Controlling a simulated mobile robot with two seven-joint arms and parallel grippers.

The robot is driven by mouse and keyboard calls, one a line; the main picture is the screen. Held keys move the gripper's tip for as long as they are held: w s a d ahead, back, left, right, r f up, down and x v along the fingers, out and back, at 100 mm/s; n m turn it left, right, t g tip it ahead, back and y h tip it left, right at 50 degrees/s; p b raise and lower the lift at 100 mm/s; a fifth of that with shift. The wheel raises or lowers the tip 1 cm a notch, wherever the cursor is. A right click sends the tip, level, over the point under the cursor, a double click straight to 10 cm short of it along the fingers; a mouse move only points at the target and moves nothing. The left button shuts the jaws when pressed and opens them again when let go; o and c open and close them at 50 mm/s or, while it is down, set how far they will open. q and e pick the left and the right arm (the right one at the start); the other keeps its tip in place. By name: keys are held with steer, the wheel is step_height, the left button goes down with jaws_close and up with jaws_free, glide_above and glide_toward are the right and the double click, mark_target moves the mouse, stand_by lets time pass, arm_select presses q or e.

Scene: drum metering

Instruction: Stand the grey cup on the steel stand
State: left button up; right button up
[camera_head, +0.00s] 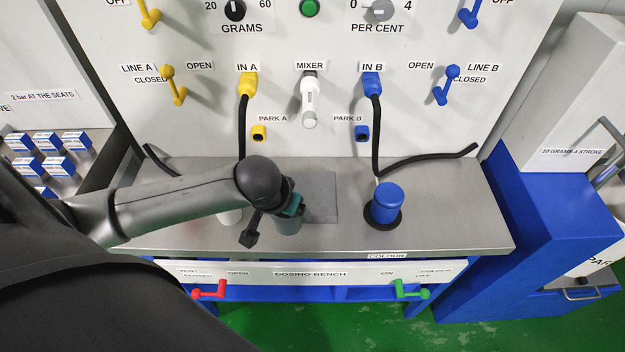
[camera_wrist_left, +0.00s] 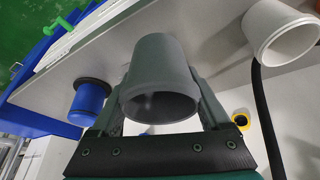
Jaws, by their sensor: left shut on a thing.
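The grey cup (camera_head: 289,226) is held in my left gripper (camera_head: 291,207) over the front of the bench. In the left wrist view the grey cup (camera_wrist_left: 160,70) sits between the two fingers (camera_wrist_left: 162,100), with its open mouth toward the camera; it looks upright. A flat grey square plate (camera_head: 320,193), which looks like the steel stand, lies on the bench just behind and to the right of the cup, under the mixer nozzle (camera_head: 310,100). I cannot tell whether the cup touches the bench. My right gripper is not in view.
A white cup (camera_head: 230,216) is partly hidden behind my left arm and shows in the wrist view (camera_wrist_left: 282,30). Black hoses (camera_head: 376,140) hang at the panel. The bench's right end (camera_head: 455,205) is clear.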

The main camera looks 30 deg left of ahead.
arm_select(q)
steer(key=w, duration=0.3)
steer(key=w+a+b, duration=0.1)
steer(key=w, duration=0.7)
steer(key=shift+w+a+b, duration=0.15)
steer(key=shift+a+b, duration=0.15)
steer(key=shift+a, duration=0.1)
steer(key=x, duration=0.1)
steer(key=b+x, duration=0.1)
steer(key=x, duration=0.1)
steer(key=shift+s+f, duration=0.1)
steer(key=shift+s, duration=0.2)
steer(key=shift+f, duration=0.25)
steer(key=o, duration=1.4)
steer(key=shift+f, duration=0.15)
steer(key=shift+c, duration=0.2)
steer(key=p+v, duration=0.3)
steer(key=v, duration=0.9)
steer(key=shift+w, duration=0.1)
